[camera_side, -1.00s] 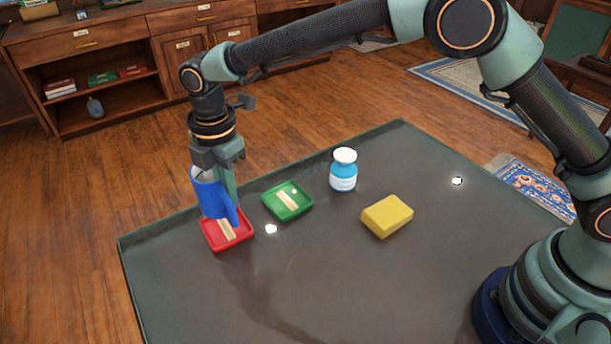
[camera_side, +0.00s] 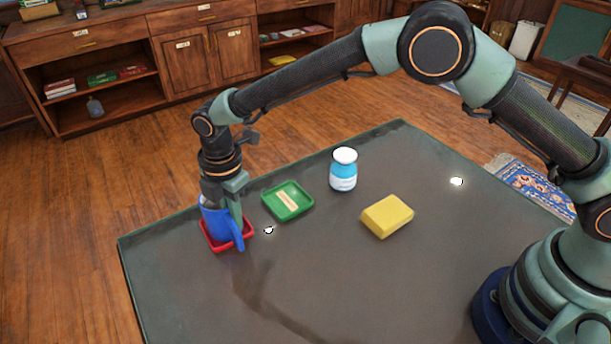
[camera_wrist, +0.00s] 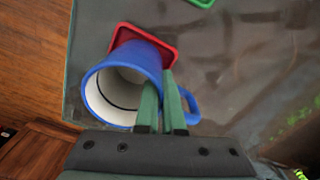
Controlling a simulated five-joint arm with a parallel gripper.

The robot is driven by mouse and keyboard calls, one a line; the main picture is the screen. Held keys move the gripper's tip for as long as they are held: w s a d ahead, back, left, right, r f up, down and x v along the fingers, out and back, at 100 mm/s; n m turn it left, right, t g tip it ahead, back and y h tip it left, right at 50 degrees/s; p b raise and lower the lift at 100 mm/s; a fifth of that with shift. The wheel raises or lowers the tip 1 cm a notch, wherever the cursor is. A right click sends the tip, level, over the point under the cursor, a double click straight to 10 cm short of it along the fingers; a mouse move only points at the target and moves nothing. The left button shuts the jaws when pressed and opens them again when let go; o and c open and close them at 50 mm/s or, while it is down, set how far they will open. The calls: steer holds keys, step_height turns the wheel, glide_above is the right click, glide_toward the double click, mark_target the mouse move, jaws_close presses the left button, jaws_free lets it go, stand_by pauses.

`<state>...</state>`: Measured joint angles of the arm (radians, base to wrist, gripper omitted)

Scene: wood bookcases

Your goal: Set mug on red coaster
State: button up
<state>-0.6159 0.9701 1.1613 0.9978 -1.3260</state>
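The blue mug (camera_side: 217,225), white inside, is upright over the red coaster (camera_side: 216,248), with its handle toward the right front. Its base looks low within the coaster's rim; I cannot tell whether it touches. My gripper (camera_side: 237,212) points down at the mug's right side, by the handle. In the wrist view, my gripper's fingers (camera_wrist: 163,82) are close together at the mug's wall on the handle side, and the mug (camera_wrist: 122,85) hides much of the red coaster (camera_wrist: 124,32).
A green coaster (camera_side: 288,201) lies right of the red one. Behind it stands a blue jar with a white lid (camera_side: 343,170). A yellow block (camera_side: 387,216) lies farther right. The dark table's (camera_side: 310,290) front is clear; its left edge is close to the red coaster.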

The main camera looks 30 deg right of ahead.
steer(key=o, duration=0.4)
steer(key=shift+c, duration=0.2)
steer(key=shift+r, duration=0.15)
step_height(320, 180, up, 12)
steer(key=shift+d+r, duration=0.1)
steer(key=shift+d, duration=0.05)
steer(key=s+d+r+m+t, duration=0.1)
steer(key=s+d+r+m, duration=0.1)
steer(key=d+r+m, duration=0.45)
steer(key=s+d+r+m+t, duration=0.1)
steer(key=d+r+m, duration=0.3)
steer(key=d, duration=0.6)
steer(key=s+d+f+m+t, duration=0.1)
steer(key=s+d+m+t, duration=0.2)
steer(key=s+d+m, duration=0.8)
steer(key=s+d, duration=0.1)
steer(key=d, duration=0.2)
steer(key=shift+s+f+m, duration=0.2)
steer(key=shift+f+m, duration=0.1)
steer(key=shift+m, duration=0.05)
steer(key=shift+d, duration=0.1)
